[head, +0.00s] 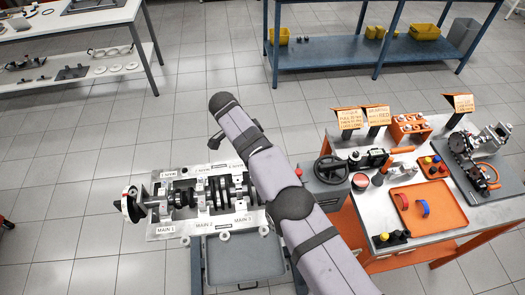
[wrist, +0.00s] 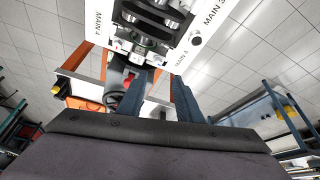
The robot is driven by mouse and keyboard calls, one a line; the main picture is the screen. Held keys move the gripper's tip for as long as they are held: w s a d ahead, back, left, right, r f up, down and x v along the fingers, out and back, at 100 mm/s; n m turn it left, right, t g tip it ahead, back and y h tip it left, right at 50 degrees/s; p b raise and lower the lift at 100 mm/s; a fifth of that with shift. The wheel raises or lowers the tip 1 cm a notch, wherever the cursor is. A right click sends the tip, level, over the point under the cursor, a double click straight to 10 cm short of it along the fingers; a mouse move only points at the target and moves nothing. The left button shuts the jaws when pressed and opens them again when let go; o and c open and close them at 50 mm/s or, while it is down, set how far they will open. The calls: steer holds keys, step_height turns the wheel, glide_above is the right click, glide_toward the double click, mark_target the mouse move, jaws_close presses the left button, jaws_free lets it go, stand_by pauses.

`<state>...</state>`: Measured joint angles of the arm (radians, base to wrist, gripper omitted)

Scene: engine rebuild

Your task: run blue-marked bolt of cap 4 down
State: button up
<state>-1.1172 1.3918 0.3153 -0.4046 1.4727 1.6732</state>
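The engine block (head: 162,231) lies at the left centre of the head view, with the crankshaft (head: 208,194) in it and labelled main positions along its edge. My arm covers its right end, so cap 4 is hidden there. In the wrist view the block's MAIN 4 end (wrist: 122,44) is at the top, with pale bolt heads (wrist: 141,46) near its edge.
An orange-and-white workbench (head: 385,219) stands at the right, with an orange tray (head: 448,215), a vise-like device with a handwheel (head: 333,169) and small parts. A grey tray (head: 232,262) sits below the block. A blue shelf (head: 335,53) stands behind, with open floor between.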

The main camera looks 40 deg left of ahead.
steer(key=shift+f, duration=0.1)
steer(key=w+d+r+m+t+y+b, duration=0.15)
steer(key=r+b, duration=0.25)
steer(key=b, duration=0.4)
steer(key=w+d+r+g+y+b, duration=0.1)
steer(key=w+d+r+b, duration=0.25)
steer(key=b, duration=0.45)
steer(key=s+f+n, duration=0.1)
steer(key=f+n, duration=0.2)
steer(key=n, duration=0.1)
steer(key=s+f+n+y+b, duration=0.1)
steer(key=s+f+n, duration=0.1)
steer(key=n, duration=0.1)
steer(key=s+f+n+y, duration=0.1)
steer(key=s+f+n, duration=0.1)
steer(key=f+n, duration=0.1)
steer(key=shift+s+f+n, duration=0.2)
steer(key=shift+f+n, duration=0.1)
steer(key=shift+n, duration=0.55)
steer(key=shift+w+a+r+n, duration=0.15)
steer(key=shift+a+n, duration=0.1)
steer(key=shift+n, duration=0.65)
